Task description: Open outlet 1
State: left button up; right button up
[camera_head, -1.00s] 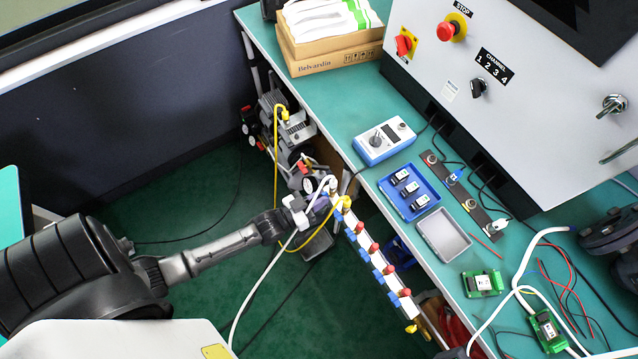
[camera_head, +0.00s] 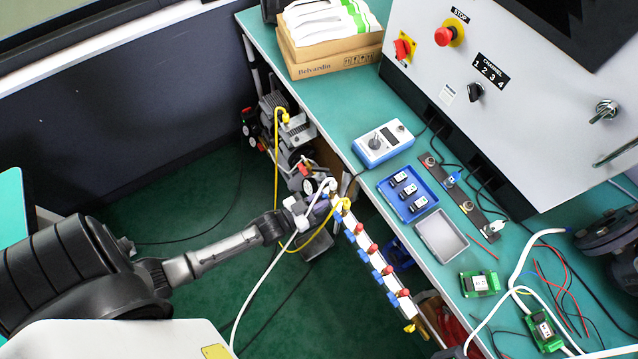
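A white manifold (camera_head: 371,260) with several red and blue valve handles runs along the front edge of the bench. A yellow fitting (camera_head: 342,205) with a yellow hose is at its upper end, and a brass fitting (camera_head: 411,327) is at its lower end. My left arm reaches in from the left. My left gripper (camera_head: 318,213) is at the upper end of the manifold, close to the first valves. Its fingers are small and partly hidden by the white cable and the fittings. Which outlet is number 1 cannot be read. My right gripper is not clearly visible.
A compressor (camera_head: 285,125) stands below the bench. On the green bench (camera_head: 350,95) are a blue-white calibrator box (camera_head: 384,146), a blue tray (camera_head: 424,187), a grey tray (camera_head: 431,245) and green circuit boards (camera_head: 480,284). A grey control cabinet (camera_head: 540,120) stands behind. Loose hoses cross the floor.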

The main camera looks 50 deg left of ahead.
pick_arm(q)
jog(key=o, duration=0.3)
jog(key=p+v, duration=0.2)
jog(key=v, duration=1.1)
jog(key=shift+s, duration=0.4)
